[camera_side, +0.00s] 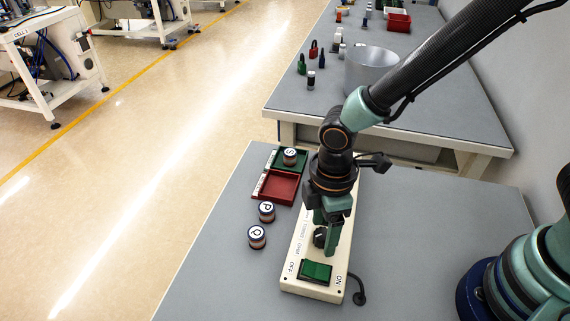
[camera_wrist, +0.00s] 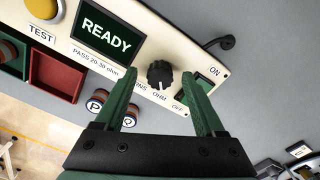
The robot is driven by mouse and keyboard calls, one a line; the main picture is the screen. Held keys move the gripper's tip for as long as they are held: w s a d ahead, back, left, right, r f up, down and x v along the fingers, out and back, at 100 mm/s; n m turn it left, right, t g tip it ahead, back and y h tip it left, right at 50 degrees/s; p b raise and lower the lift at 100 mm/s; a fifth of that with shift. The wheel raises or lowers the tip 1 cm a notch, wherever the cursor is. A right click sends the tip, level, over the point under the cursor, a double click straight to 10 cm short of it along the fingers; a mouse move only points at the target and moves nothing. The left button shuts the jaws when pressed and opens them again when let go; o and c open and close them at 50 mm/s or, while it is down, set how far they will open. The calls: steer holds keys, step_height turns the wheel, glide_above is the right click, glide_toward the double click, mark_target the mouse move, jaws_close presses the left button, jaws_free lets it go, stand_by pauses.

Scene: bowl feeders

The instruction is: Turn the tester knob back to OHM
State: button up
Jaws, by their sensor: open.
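The tester is a long cream box (camera_side: 297,248) on the grey table, and its panel (camera_wrist: 185,57) fills the top of the wrist view. Its black ribbed knob (camera_wrist: 160,74) shows between my finger tips; in the side view the knob (camera_side: 320,237) is partly behind a finger. Labels OHM and one ending in NS lie below it. I cannot tell which label the knob points to. My gripper (camera_wrist: 159,76) is open, its green fingers on either side of the knob, apparently apart from it. The tester screen (camera_wrist: 103,29) reads READY with small print below.
A green rocker switch (camera_side: 315,271) marked ON and OFF is near the knob. Left of the tester are a red tray (camera_side: 287,199), a green tray (camera_side: 301,168) holding part S, and loose parts P (camera_side: 267,212) and Q (camera_side: 257,238). A cable (camera_side: 359,293) lies on the right.

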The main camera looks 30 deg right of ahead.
mark_target(324, 232)
step_height(324, 232, up, 11)
stand_by(0.4)
steer(key=shift+r, duration=0.15)
steer(key=d+r+m+t, duration=0.2)
steer(key=d+r+m, duration=0.2)
steer(key=d+m, duration=0.3)
steer(key=w+d+r+m+t, duration=0.1)
steer(key=d+r+m+t, duration=0.2)
steer(key=d+m, duration=0.4)
steer(key=d+r, duration=0.1)
steer(key=d, duration=0.6)
steer(key=shift+r+m+t, duration=0.2)
steer(key=shift+m+t, duration=0.1)
steer(key=shift+d, duration=0.1)
